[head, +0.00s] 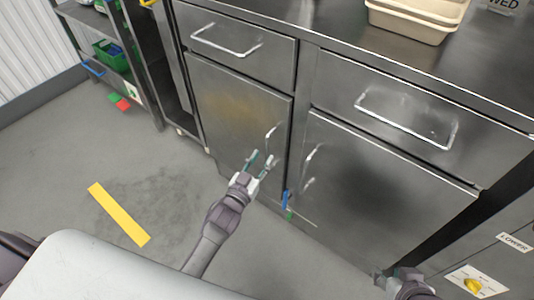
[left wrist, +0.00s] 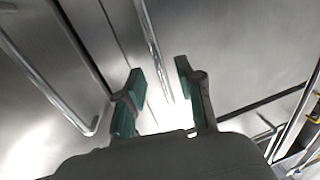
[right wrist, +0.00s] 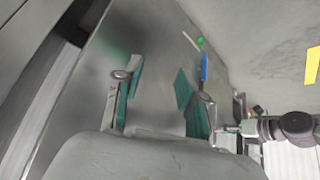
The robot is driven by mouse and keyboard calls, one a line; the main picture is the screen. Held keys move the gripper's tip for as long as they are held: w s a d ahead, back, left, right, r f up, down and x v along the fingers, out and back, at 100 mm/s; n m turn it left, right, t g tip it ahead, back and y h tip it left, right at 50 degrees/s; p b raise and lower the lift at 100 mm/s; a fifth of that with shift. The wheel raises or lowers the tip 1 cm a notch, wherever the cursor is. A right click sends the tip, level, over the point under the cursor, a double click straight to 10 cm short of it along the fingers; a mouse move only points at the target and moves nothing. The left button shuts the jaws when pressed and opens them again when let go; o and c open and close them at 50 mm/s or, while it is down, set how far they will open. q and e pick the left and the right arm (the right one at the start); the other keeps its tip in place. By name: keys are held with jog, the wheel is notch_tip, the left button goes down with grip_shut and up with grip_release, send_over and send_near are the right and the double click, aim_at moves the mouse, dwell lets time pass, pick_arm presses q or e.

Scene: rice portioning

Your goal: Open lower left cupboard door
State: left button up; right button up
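The lower left cupboard door (head: 235,112) is a shut steel panel with an upright bar handle (head: 271,132) near its right edge. My left gripper (head: 261,158) is open in front of this door, just below the handle in the head view. In the left wrist view a metal bar handle (left wrist: 152,45) runs toward the gap between the open fingers (left wrist: 160,72); I cannot tell whether they touch it. My right gripper (head: 393,277) is at the bottom right of the head view. The right wrist view shows its fingers (right wrist: 157,78) open and empty.
The right cupboard door (head: 385,185) is shut, with its own handle (head: 309,166). Drawers (head: 265,58) sit above both doors. Beige containers (head: 415,20) stand on the counter. A yellow strip (head: 118,214) lies on clear floor at left. A shelf rack (head: 130,60) stands beyond.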

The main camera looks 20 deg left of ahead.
aim_at(266, 153)
pick_arm(q)
jog(key=w, duration=0.4)
jog(key=shift+d+b, duration=0.3)
jog(key=shift+b, duration=0.05)
pick_arm(e)
jog(key=w+t, duration=0.1)
jog(key=w+a+r, duration=0.1)
jog(key=w+r+t, duration=0.1)
jog(key=w, duration=0.1)
jog(key=shift+w+a+r+t+y, duration=0.1)
jog(key=shift+a+r+t+y, duration=0.1)
jog(key=shift+a+t+y, duration=0.1)
pick_arm(q)
grip_shut()
pick_arm(e)
jog(key=shift+d, duration=0.1)
